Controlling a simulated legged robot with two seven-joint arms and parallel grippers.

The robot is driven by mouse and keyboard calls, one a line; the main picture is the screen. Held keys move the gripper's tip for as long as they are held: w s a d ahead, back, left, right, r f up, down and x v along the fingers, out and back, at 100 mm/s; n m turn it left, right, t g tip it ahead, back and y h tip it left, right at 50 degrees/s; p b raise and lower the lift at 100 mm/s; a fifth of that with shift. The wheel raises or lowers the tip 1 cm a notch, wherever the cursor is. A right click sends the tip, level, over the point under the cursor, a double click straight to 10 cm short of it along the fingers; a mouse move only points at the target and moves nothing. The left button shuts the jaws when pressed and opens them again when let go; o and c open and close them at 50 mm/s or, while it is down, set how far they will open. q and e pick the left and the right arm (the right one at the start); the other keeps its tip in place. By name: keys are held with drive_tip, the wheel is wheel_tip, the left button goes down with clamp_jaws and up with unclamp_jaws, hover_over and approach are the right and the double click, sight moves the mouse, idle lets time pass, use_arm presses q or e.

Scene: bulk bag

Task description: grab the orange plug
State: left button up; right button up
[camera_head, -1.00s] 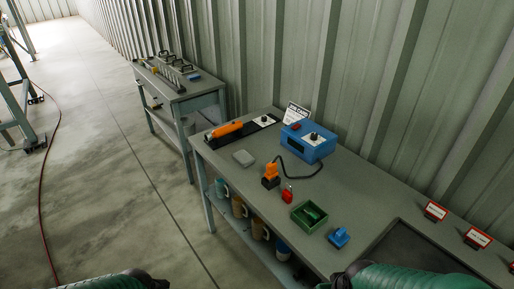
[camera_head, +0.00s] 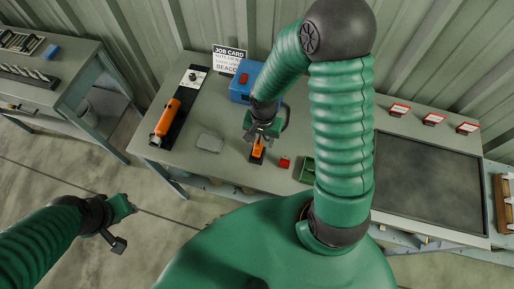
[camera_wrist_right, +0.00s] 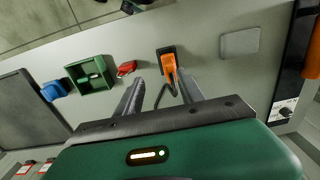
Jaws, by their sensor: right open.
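The orange plug (camera_head: 257,151) stands in a dark socket base on the grey bench. In the right wrist view the orange plug (camera_wrist_right: 169,66) has a dark cable running from it toward my gripper. My right gripper (camera_head: 262,133) is over the bench, close to the plug and partly covering it in the head view. In the wrist view my right gripper (camera_wrist_right: 160,80) is open, with the plug just beyond its fingertips, nearer the right finger. Contact is not visible. My left gripper (camera_head: 122,222) is off the bench at lower left, away from the plug; its jaw state is unclear.
A blue box (camera_head: 243,82) stands behind the plug. A red piece (camera_wrist_right: 126,68), a green tray (camera_wrist_right: 92,74) and a blue piece (camera_wrist_right: 54,90) lie on one side. A grey block (camera_head: 210,142) and an orange tool (camera_head: 165,122) lie on the other.

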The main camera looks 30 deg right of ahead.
sight(258, 143)
drive_tip(key=w+f, duration=0.1)
drive_tip(key=f, duration=0.2)
drive_tip(key=w+f+p, duration=0.1)
drive_tip(key=f, duration=0.1)
drive_tip(key=shift+w+d+f, duration=0.1)
drive_tip(key=shift+w+f, duration=0.2)
drive_tip(key=shift+w, duration=0.05)
drive_tip(key=f, duration=0.3)
drive_tip(key=shift+w, duration=0.4)
drive_tip(key=shift+s+f, duration=0.1)
drive_tip(key=shift+s, duration=0.4)
drive_tip(key=shift+c, duration=0.8)
drive_tip(key=shift+w, duration=0.3)
drive_tip(key=c, duration=0.7)
clamp_jaws()
use_arm(q)
drive_tip(key=shift+w+d+r, duration=0.35)
drive_tip(key=shift+w+r, duration=0.2)
drive_tip(key=shift+w, duration=0.2)
